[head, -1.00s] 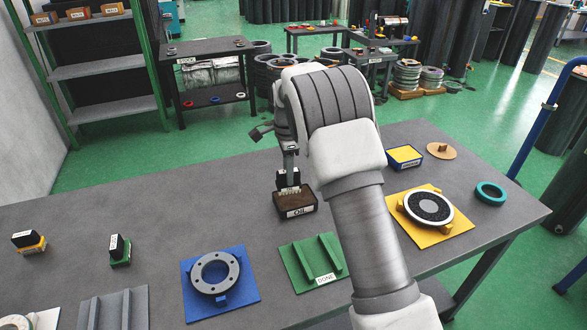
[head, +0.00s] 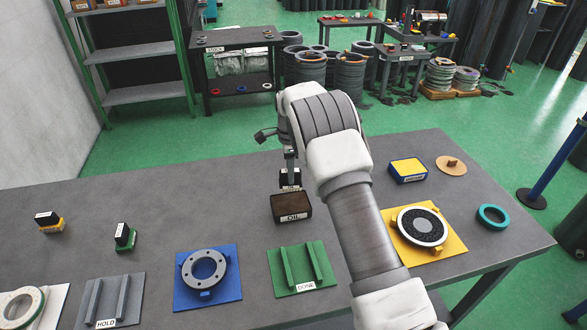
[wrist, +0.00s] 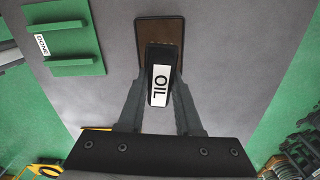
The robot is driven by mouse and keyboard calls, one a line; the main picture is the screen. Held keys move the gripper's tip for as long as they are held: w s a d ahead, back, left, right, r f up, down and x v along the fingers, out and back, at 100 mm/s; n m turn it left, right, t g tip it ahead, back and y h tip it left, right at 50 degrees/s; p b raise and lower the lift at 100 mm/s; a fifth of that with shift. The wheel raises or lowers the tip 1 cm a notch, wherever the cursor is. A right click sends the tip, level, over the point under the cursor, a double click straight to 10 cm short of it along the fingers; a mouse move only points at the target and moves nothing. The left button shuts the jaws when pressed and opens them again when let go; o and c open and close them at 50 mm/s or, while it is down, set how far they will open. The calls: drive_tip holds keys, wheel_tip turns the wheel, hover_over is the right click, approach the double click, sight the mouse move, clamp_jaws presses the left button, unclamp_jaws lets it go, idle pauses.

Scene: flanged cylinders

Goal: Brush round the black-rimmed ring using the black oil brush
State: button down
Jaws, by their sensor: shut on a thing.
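My gripper (head: 290,170) is shut on the black oil brush (head: 290,183). In the wrist view the brush (wrist: 160,84), with its white OIL label, sits between both fingers. The brown oil tray (head: 291,208), also labelled OIL, stands on the table just below the brush; I cannot tell whether the bristles touch it. The ring that best fits black-rimmed (head: 421,226) lies on the yellow fixture (head: 448,241) right of my arm. It shows a dark outer edge, a pale band and a black speckled middle. The brush is well away from it.
A grey ring (head: 204,271) lies on a blue fixture. A green DONE rack (head: 321,267) stands in front of the tray, a grey HOLD rack (head: 110,302) at left. Two other brushes (head: 124,236) (head: 48,221) stand at left. A teal ring (head: 493,217) lies at right.

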sight(290, 189)
drive_tip(key=shift+f+b, duration=1.45)
drive_tip(key=shift+f, duration=1.55)
drive_tip(key=shift+f+b, duration=0.55)
drive_tip(key=shift+f, duration=0.05)
idle(0.3)
drive_tip(key=shift+r+p, duration=1.7)
drive_tip(key=shift+r, duration=1.85)
